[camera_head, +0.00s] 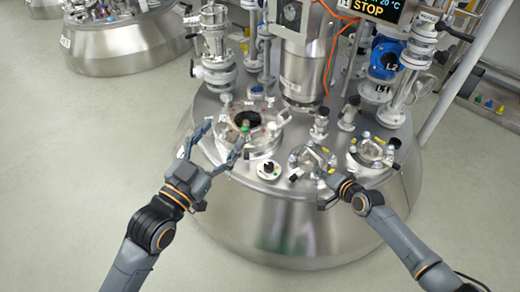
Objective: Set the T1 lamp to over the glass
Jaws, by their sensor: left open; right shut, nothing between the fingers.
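No T1 label is readable in the head view, and I cannot tell which fitting is the T1 lamp. Two small round glass ports with clamped rims sit on the front right of the steel reactor lid: a nearer one (301,160) and one further right (372,152). My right gripper (321,168) is shut and empty at the nearer port, covering part of its right side. I cannot tell whether it touches the port. My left gripper (222,140) is open and empty, its fingers spread at the left side of the large round hatch (264,141).
A black-and-white knob (268,170) sits between the grippers at the lid's front. A steel column (302,70), blue valve (385,60), pipes and an orange cable stand behind. A display (378,10) reads STOP. The floor (70,170) at left is clear.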

